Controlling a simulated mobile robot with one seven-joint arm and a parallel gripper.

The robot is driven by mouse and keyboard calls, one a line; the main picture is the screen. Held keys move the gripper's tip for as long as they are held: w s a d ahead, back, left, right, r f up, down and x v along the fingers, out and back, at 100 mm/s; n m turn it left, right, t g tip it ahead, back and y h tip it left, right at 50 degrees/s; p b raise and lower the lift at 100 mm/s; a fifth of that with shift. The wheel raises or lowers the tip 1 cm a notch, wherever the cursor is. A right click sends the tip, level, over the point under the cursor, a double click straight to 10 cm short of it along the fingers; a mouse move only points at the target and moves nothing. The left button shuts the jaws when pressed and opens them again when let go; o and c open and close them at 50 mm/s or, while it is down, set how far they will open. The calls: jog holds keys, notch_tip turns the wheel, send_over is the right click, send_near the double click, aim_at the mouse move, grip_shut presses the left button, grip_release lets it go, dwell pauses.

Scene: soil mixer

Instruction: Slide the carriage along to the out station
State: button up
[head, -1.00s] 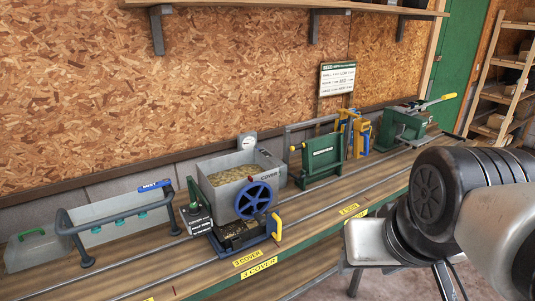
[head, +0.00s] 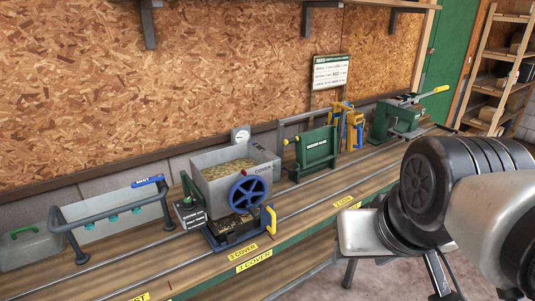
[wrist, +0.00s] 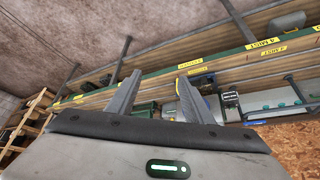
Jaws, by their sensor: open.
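The carriage (head: 232,230) is a dark tray with a blue base and a yellow handle (head: 270,219) at its right end. It sits on the rails below the grey soil hopper (head: 222,188), by the yellow COVER labels (head: 243,253). The blue handwheel stands just above it. My gripper (wrist: 160,76) shows in the wrist view with its two fingers apart and nothing between them. It is away from the carriage; in the head view my arm is at the right and the fingers are hidden. I cannot make out an OUT label.
Rails (head: 130,281) run along the wooden bench. To the left are a frame marked MIST (head: 108,216) and a clear box (head: 28,247) with a green handle. To the right are a green plate unit (head: 315,152) and a green press (head: 398,118). Floor in front is open.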

jog(key=shift+c, duration=1.3)
jog(key=w+a+f+b, duration=0.1)
jog(key=f, duration=0.1)
jog(key=a+f+m+g+y+b, duration=0.1)
jog(key=f, duration=0.1)
jog(key=w+a+f+m+b, duration=0.1)
jog(key=b, duration=0.1)
jog(key=shift+w+f+g+y, duration=0.3)
jog(key=shift+f+y, duration=0.1)
jog(key=shift+c, duration=0.7)
jog(key=w+a+f+m+g+y+b, duration=0.1)
jog(key=w+a+f+m+y+b, duration=0.25)
jog(key=w+f+m+b, duration=0.35)
jog(key=w+a+f+m+g+y+b, duration=0.1)
jog(key=w+a+f+m+y+b, duration=0.3)
jog(key=f, duration=0.5)
jog(key=w+d+f+m+t+y+b, duration=0.4)
jog(key=w+d+f+m+t+b, duration=0.2)
jog(key=w+d+f+m+t, duration=0.65)
jog(key=w+a+r+m+g+b, duration=0.1)
jog(key=w+a+b, duration=0.1)
jog(key=w+a, duration=1.1)
jog(key=shift+w+a+g+b, duration=0.3)
jog(key=shift+w+a+g, duration=0.05)
